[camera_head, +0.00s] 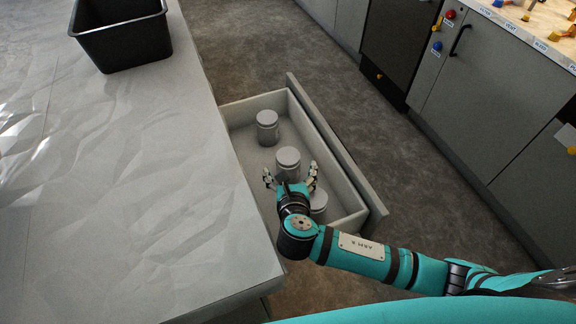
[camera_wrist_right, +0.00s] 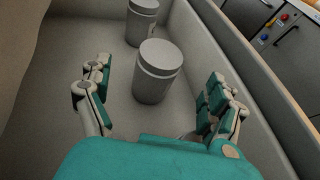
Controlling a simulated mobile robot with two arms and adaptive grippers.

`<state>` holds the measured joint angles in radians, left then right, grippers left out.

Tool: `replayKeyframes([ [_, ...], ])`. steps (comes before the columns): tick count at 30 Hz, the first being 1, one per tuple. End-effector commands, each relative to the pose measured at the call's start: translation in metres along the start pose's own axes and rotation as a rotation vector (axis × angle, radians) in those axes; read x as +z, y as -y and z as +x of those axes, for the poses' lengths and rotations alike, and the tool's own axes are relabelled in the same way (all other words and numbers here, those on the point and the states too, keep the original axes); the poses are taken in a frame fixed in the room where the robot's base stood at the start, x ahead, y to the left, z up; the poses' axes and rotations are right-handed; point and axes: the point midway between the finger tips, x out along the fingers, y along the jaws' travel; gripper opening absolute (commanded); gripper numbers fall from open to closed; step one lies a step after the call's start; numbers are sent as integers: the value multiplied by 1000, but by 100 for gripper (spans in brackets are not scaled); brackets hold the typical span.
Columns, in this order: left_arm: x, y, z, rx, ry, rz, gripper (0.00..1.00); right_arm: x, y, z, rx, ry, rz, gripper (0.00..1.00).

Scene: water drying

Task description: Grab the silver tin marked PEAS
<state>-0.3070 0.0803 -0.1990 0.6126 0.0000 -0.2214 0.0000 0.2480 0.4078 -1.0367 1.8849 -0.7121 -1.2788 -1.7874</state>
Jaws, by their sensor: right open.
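Three plain silver-grey tins stand upright in an open drawer (camera_head: 241,111). The far tin (camera_head: 267,127), the middle tin (camera_head: 287,164) and the near tin (camera_head: 319,203) form a rough row. I can read no PEAS marking on any of them. My right gripper (camera_head: 291,174) is open and empty over the drawer, just on the near side of the middle tin. In the right wrist view the middle tin (camera_wrist_right: 157,72) is ahead between the spread fingers, with the far tin (camera_wrist_right: 141,24) behind it. The arm partly hides the near tin. My left gripper is out of view.
The drawer's front panel (camera_head: 338,150) and walls rise close around the tins. A grey countertop (camera_head: 130,190) lies to the left, with a black bin (camera_head: 122,40) on it. Grey cabinets (camera_head: 480,90) stand across the floor.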

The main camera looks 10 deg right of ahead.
Motion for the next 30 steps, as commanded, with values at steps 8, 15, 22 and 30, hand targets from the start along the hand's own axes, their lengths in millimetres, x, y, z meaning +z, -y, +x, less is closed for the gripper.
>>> replayKeyframes([
  [8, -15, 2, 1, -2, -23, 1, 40, 0, 0, 22, 0, 0, -1, 92],
  [15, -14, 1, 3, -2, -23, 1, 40, 0, 0, 60, -2, 0, -1, 92],
  [22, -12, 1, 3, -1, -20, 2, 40, 0, -1, 74, 2, -2, 1, 92],
  [30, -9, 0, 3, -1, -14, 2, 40, 0, 0, 73, 2, -1, 1, 77],
])
